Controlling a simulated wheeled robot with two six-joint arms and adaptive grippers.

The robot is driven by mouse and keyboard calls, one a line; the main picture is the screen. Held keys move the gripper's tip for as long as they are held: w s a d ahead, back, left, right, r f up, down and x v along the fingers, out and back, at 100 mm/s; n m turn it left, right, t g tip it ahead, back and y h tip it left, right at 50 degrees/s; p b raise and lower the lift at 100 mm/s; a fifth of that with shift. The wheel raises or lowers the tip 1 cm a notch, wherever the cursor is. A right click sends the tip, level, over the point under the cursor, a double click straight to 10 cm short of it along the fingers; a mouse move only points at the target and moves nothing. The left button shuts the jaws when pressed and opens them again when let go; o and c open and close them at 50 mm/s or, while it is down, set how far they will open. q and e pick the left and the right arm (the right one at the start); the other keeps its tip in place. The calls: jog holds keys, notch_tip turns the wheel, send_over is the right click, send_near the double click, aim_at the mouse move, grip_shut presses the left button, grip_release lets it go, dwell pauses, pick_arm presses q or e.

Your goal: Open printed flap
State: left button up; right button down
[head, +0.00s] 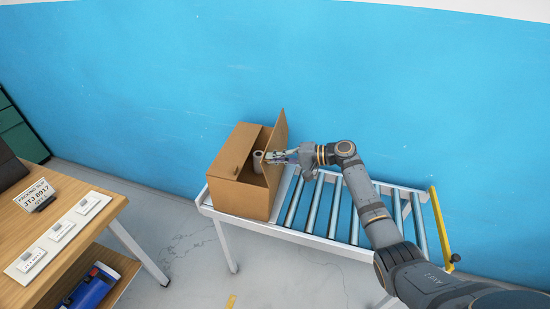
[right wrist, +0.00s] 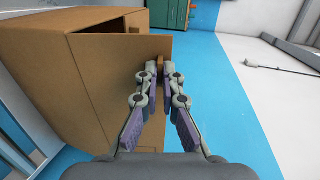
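A brown cardboard box (head: 236,195) stands on the left end of the roller conveyor. Its right-hand flap (head: 279,132) stands raised, roughly upright; a left-hand flap (head: 237,150) covers part of the top. I cannot make out print on either. My right gripper (head: 270,157) is at the raised flap's near edge. In the right wrist view my right gripper (right wrist: 164,68) has its fingertips close together on either side of a small brown tab at the edge of the raised flap (right wrist: 120,75). My left gripper is not in view.
The conveyor rollers (head: 313,203) right of the box are bare beneath my right arm. A yellow bar (head: 440,228) rises at the conveyor's right end. A wooden table (head: 62,205) with labels stands left.

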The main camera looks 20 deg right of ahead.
jog(key=shift+s+f, duration=0.2)
jog(key=shift+f, duration=0.3)
jog(key=c, duration=1.8)
grip_release()
jog(key=shift+w, duration=0.1)
jog(key=shift+r, duration=0.15)
jog(key=shift+d, duration=0.15)
jog(key=p+v, duration=0.2)
jog(key=v, duration=1)
jog(key=shift+f, duration=0.45)
